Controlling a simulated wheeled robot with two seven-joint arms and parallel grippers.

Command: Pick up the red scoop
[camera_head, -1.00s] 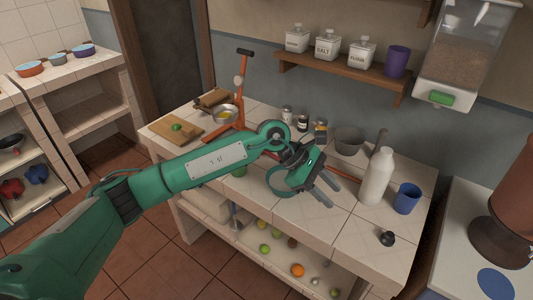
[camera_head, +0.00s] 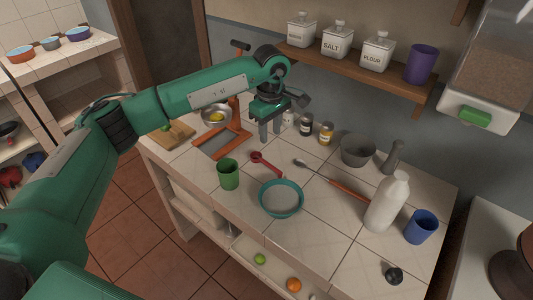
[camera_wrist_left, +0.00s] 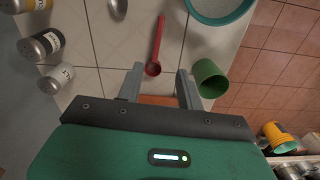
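The red scoop (camera_head: 267,164) lies flat on the tiled counter (camera_head: 310,235), between the green cup and the spice jars. It also shows in the left wrist view (camera_wrist_left: 158,40), its round bowl end close to the fingers and its handle pointing away. My left gripper (camera_head: 269,132) points down above the counter, just behind the scoop in the head view. Its two fingers (camera_wrist_left: 159,85) are apart with nothing between them, and the scoop is not touched. My right gripper is in neither view.
A green cup (camera_head: 228,174) and a teal-rimmed bowl (camera_head: 281,198) stand in front of the scoop. Spice jars (camera_head: 326,133) stand behind. A spoon with a red handle (camera_head: 345,187) lies to the right, near a white bottle (camera_head: 387,203). An orange stand (camera_head: 228,140) is left.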

